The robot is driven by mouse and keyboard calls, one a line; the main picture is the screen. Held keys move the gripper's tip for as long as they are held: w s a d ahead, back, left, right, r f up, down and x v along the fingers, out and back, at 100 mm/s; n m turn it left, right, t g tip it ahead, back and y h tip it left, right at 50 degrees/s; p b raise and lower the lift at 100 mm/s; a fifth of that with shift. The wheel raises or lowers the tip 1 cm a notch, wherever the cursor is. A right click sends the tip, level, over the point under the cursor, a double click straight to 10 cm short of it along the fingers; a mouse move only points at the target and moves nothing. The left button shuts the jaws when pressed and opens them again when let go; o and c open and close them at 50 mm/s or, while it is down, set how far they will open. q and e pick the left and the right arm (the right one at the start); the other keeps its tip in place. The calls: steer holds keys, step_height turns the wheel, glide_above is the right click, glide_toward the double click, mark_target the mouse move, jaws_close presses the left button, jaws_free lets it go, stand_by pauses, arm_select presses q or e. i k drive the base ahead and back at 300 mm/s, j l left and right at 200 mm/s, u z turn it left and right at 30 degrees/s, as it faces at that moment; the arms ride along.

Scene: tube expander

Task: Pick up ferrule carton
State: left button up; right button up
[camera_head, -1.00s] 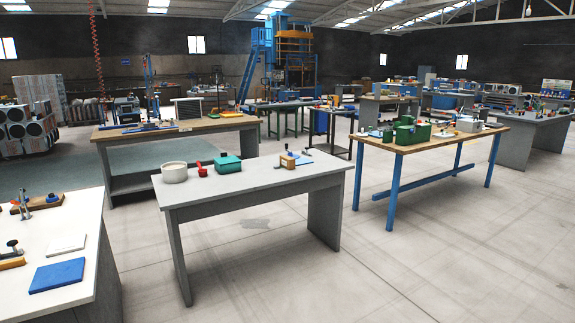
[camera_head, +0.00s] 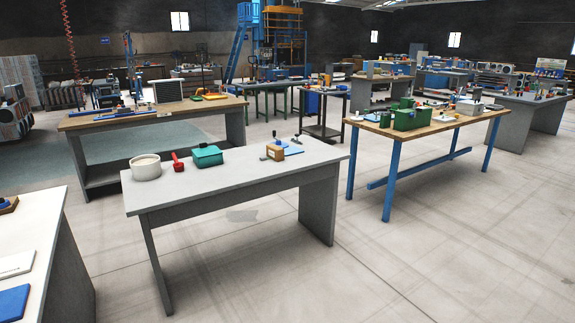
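I cannot tell for sure which object is the ferrule carton. The near grey table (camera_head: 230,185) holds a round white bowl (camera_head: 146,167), a red tool (camera_head: 178,163), a teal lidded box (camera_head: 207,155) and a small tan block with a dark knob (camera_head: 275,151) beside a flat blue piece (camera_head: 292,147). On the wooden table with blue legs, a larger green box (camera_head: 411,118) and a pale box (camera_head: 469,107) stand among small items. Neither of my grippers is in view.
A pale table (camera_head: 42,245) at the lower left carries a blue pad (camera_head: 11,303). A wooden-topped bench (camera_head: 150,115) stands behind. The concrete floor (camera_head: 420,260) is open at the front right. Several more workbenches fill the back.

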mark_target(277, 153)
steer(key=i+l, duration=0.1)
steer(key=i, duration=1)
steer(key=i+l, duration=0.1)
steer(key=i, duration=1)
steer(key=i+l+u, duration=0.25)
steer(key=i+u, duration=0.25)
steer(key=i, duration=0.15)
steer(key=i+l+u, duration=0.5)
steer(key=i, duration=0.15)
steer(key=i+l+u, duration=0.45)
steer(key=l, duration=0.25)
steer(key=i+j, duration=0.05)
